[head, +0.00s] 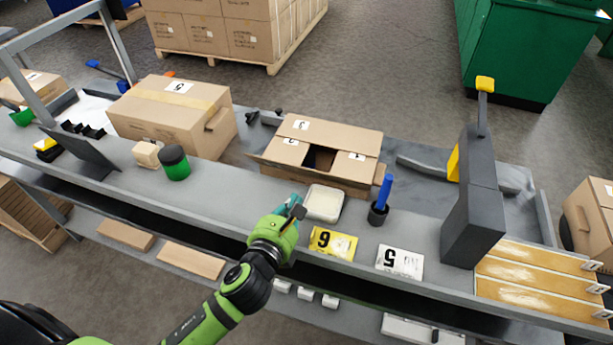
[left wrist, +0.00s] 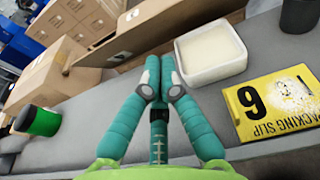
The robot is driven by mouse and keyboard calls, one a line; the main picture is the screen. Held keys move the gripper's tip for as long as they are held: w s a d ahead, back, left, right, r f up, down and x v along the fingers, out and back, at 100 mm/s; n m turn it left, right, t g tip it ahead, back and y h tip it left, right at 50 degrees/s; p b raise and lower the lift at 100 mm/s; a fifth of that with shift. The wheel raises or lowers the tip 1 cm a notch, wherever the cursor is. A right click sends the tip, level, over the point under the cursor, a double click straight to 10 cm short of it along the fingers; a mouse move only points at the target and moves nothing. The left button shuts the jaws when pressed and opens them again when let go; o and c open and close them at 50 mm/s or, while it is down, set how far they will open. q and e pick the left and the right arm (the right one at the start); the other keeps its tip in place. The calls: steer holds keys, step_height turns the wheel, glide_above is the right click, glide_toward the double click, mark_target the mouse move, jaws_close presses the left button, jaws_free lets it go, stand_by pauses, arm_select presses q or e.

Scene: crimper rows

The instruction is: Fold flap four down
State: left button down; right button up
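The open carton (head: 368,143) stands on the bench in the middle of the head view. Its flaps marked 3 (head: 315,129), 2 (head: 280,150) and 1 (head: 365,166) lie folded inward, with a dark gap between them. My left gripper (head: 297,201) is just in front of the carton's near side, beside the white dish. In the left wrist view its teal fingertips (left wrist: 154,72) meet with nothing between them. My right gripper is out of view.
The white dish (head: 323,203), yellow packing slip (head: 333,243), white card (head: 400,262) and blue-handled tool in a dark cup (head: 381,200) stand close by. A green-banded jar (head: 174,163) and sealed carton (head: 165,115) are left. A dark upright machine (head: 473,210) stands right.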

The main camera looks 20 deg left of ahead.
arm_select(q)
glide_toward(310, 172)
steer(key=shift+x, duration=1.05)
steer(key=x, duration=0.3)
steer(key=shift+w, duration=0.1)
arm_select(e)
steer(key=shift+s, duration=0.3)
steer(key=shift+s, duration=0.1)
